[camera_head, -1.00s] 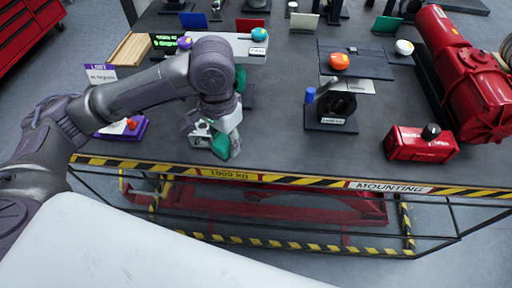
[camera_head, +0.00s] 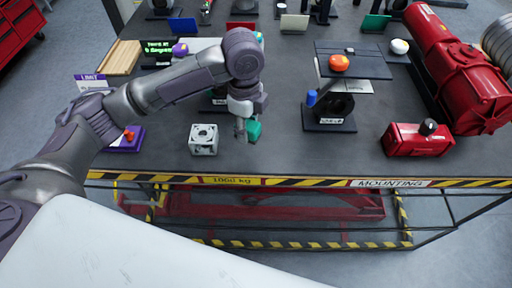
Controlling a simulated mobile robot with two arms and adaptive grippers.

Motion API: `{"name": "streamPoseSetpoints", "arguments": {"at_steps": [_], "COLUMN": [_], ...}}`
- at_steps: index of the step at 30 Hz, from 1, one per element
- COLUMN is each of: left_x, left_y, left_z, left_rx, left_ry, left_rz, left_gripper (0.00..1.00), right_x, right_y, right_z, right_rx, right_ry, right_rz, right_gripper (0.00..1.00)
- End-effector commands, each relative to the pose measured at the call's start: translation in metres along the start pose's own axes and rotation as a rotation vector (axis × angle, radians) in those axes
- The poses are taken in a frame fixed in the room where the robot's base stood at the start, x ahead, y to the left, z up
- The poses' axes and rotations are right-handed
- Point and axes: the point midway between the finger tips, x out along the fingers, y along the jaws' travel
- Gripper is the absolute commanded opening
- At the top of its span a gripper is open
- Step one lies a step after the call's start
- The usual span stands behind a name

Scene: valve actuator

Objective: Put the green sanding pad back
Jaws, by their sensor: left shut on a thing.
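The green sanding pad (camera_head: 254,131) is a small teal-green piece at the tips of my left gripper (camera_head: 245,128). The gripper points down and is shut on the pad, over the front middle of the dark table (camera_head: 280,158). I cannot tell whether the pad touches the table. The fingers hide part of the pad. My right gripper is not in view.
A white cube-like block (camera_head: 203,139) stands just left of the gripper. A dark stand (camera_head: 329,117) with an orange-topped shelf is to the right. A red box (camera_head: 417,140) and red cylinder (camera_head: 462,82) are further right. Coloured plates stand at the back, including a green one (camera_head: 375,23).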

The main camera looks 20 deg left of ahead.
Motion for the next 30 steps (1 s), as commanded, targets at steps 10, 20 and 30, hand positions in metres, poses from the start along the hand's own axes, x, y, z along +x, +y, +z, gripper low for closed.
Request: {"name": "streamPoseSetpoints", "arguments": {"at_steps": [10,20,30], "left_x": [0.004,0.033,0.073], "left_y": [-0.032,-0.036,-0.036], "left_z": [-0.005,-0.005,-0.005], "left_rx": [0.613,0.755,0.754], "left_ry": [-0.006,-0.007,-0.008], "left_rz": [0.009,0.017,0.013], "left_gripper": [0.13,0.13,0.13], "right_x": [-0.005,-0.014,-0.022], "right_y": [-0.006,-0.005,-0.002], "right_z": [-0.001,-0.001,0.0], "right_rx": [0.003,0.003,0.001], "right_ry": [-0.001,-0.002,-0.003], "right_rz": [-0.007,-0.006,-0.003], "right_gripper": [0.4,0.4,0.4]}}
